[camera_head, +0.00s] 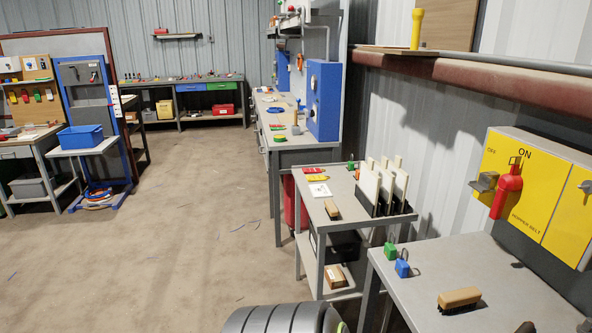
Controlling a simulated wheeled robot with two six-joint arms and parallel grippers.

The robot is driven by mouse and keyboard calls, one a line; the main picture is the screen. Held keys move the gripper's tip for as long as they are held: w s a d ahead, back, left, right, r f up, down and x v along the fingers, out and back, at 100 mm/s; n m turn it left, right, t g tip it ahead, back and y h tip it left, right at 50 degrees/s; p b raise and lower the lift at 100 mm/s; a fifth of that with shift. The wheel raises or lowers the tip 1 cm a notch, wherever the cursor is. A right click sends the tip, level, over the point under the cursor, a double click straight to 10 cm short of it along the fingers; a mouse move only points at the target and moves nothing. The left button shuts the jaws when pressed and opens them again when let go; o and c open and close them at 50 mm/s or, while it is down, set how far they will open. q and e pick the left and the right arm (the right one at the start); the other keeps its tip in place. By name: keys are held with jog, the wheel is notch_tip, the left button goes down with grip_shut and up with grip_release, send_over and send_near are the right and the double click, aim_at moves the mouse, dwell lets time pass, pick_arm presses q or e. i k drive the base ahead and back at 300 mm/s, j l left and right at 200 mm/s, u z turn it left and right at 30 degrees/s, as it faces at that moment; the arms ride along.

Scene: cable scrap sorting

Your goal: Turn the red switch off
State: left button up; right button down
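The red switch (507,188) is at the right, on the front of a yellow panel (537,193) marked ON at the top, OFF at the upper left and HOPPER BELT below. Its thick red handle slants down and slightly left from a round hub. A thin loop rises from the hub toward the ON mark. A grey metal piece (484,182) sticks out at the panel's left edge, beside the red handle. Neither of my grippers can be made out in the head view.
Open floor (190,240) lies further left.

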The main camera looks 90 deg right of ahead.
aim_at(512, 181)
jog(key=z, duration=3.75)
jog(key=j, duration=0.1)
